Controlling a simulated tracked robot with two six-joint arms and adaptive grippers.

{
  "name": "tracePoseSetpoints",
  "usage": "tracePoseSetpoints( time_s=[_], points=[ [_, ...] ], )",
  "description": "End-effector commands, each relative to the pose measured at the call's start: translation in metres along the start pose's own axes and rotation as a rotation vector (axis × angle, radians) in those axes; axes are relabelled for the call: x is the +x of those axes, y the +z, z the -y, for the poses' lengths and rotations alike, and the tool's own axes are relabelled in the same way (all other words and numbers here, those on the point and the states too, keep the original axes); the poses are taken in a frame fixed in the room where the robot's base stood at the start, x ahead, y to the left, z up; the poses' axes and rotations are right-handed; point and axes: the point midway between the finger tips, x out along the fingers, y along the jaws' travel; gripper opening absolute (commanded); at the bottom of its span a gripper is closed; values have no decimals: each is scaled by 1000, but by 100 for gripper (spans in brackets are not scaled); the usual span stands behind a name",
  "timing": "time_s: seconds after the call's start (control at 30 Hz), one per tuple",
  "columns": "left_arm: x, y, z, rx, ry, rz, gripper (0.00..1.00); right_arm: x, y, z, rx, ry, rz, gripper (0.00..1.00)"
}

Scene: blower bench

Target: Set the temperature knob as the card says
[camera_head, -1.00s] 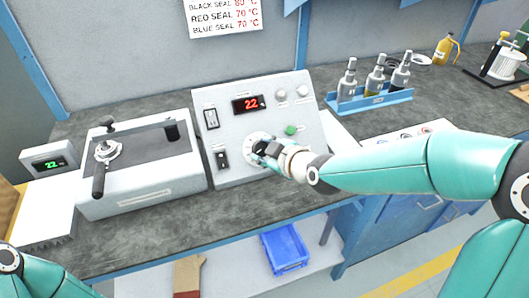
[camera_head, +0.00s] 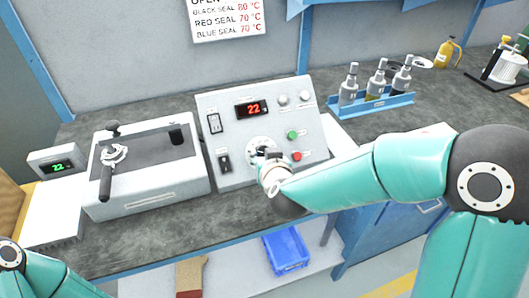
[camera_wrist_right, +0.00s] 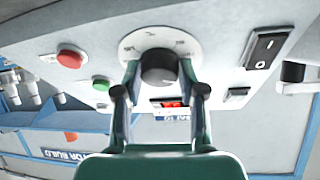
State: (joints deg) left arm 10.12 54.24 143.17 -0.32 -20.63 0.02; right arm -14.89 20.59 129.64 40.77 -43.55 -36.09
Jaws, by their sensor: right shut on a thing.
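The temperature knob (camera_wrist_right: 158,68) is a dark round knob on a white dial (camera_wrist_right: 190,45) on the front of the grey control box (camera_head: 232,110). My right gripper (camera_wrist_right: 158,75) is shut on the knob, one finger on each side. In the head view my right gripper (camera_head: 268,158) covers most of the knob. The red display (camera_head: 251,108) reads 22. The card (camera_head: 226,18) on the wall reads black seal 80 °C, red seal 70 °C, blue seal 70 °C; its top line is cut off. Of my left arm only a part shows at the lower left.
The box also carries a green button (camera_head: 292,135), a red button (camera_head: 297,156) and two switches. A lidded machine (camera_head: 150,190) with a lever stands left of it, beside a small green display (camera_head: 58,166).

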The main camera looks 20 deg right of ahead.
Motion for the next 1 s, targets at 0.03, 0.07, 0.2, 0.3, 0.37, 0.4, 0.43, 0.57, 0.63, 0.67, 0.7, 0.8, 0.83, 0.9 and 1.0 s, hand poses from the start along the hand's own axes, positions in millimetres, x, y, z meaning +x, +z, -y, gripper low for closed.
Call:
tracePoseSetpoints(
  time_s=[0.03,0.07,0.2,0.3,0.37,0.4,0.43,0.57,0.63,0.67,0.7,0.8,0.83,0.9,1.0],
  points=[
    [-4,0,-2,0,0,0,40,-1,0,2,40,14,9,5],
    [-5,0,-2,0,0,0,40,-1,1,2,66,24,11,5],
    [-11,0,-4,0,0,0,40,-1,0,2,179,66,17,5],
    [-14,0,-5,0,0,0,40,-1,0,2,251,94,21,5],
    [-16,0,-6,0,0,0,40,-1,0,2,287,108,23,5],
    [-17,0,-6,0,0,0,40,-1,0,2,310,116,25,5],
    [-18,0,-6,0,0,0,40,0,0,2,324,122,26,5],
    [-21,0,-7,0,0,0,40,0,0,2,377,142,28,5],
    [-21,0,-8,0,0,0,40,0,0,2,399,150,29,5],
    [-22,0,-8,0,0,0,40,0,0,2,405,152,29,5],
    [-22,0,-8,0,0,0,40,0,0,2,412,155,29,5],
    [-22,0,-8,0,0,0,40,0,1,2,424,159,30,5],
    [-22,0,-8,0,0,0,40,0,1,2,426,160,30,5],
    [-22,0,-8,0,0,0,40,0,1,2,429,162,30,5],
    [-22,0,-8,0,0,0,40,0,1,2,430,162,30,5]
  ],
)
